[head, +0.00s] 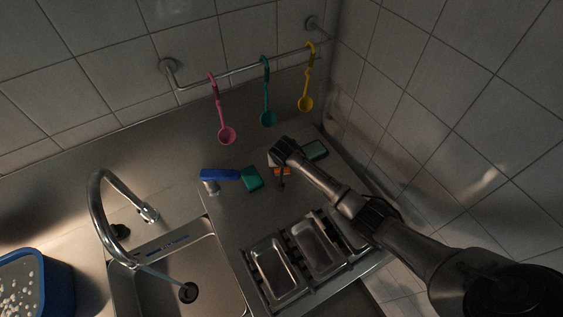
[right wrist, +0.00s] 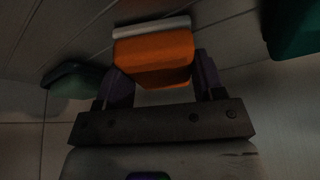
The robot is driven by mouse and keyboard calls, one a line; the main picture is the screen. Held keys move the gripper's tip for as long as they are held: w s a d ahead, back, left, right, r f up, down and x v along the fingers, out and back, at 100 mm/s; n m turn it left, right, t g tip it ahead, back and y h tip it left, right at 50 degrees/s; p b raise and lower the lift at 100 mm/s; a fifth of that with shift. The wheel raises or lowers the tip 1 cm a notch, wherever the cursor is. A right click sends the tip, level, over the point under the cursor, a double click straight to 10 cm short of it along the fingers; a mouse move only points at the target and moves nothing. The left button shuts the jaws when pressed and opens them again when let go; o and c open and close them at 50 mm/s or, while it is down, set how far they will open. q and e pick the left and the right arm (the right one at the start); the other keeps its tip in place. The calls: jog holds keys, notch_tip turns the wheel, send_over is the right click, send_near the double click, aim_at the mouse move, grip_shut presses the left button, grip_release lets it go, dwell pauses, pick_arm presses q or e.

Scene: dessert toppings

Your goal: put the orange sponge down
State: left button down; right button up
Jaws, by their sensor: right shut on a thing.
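The orange sponge (right wrist: 155,58) has a pale layer along one side and sits between the two fingers of my right gripper (right wrist: 160,85), which is shut on it. In the head view the sponge (head: 283,171) shows as a small orange patch beneath my right gripper (head: 281,177), over the counter at the back. I cannot tell whether it touches the surface. My left gripper is not in view.
Metal trays (head: 277,275) stand in front. A sink (head: 180,270) with a faucet (head: 103,215) is left. Ladles (head: 227,135) hang behind.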

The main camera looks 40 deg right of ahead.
jog(key=o, duration=0.8)
jog(key=shift+f, duration=0.1)
jog(key=shift+o, duration=0.2)
jog(key=shift+r, duration=0.25)
jog(key=p+v, duration=0.2)
jog(key=v, duration=0.9)
jog(key=shift+s+r, duration=0.15)
jog(key=shift+r, duration=0.25)
